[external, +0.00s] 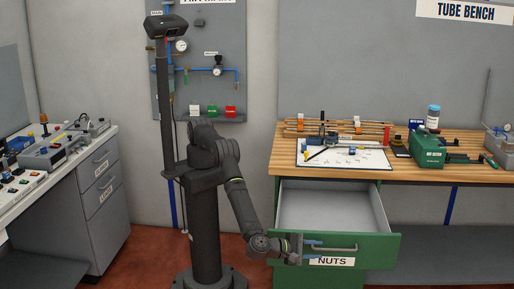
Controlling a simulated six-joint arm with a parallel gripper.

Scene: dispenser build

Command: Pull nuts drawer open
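The nuts drawer (366,251) is a green-fronted drawer with a white "NUTS" label (332,261). It is pulled out from under the wooden bench, and its pale grey inside shows and looks empty. A bar handle (345,248) runs across the upper part of its front. My gripper (311,243) is at the left end of the handle, close against the drawer front. Its fingers are small and partly hidden, so I cannot tell whether they grip the handle.
The wooden bench top (455,171) holds a white sheet (345,158), a green box-like tool (427,148) and a bottle (433,117). A grey cabinet (107,195) with drawers stands at left. Red floor (150,250) is clear between it and my base.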

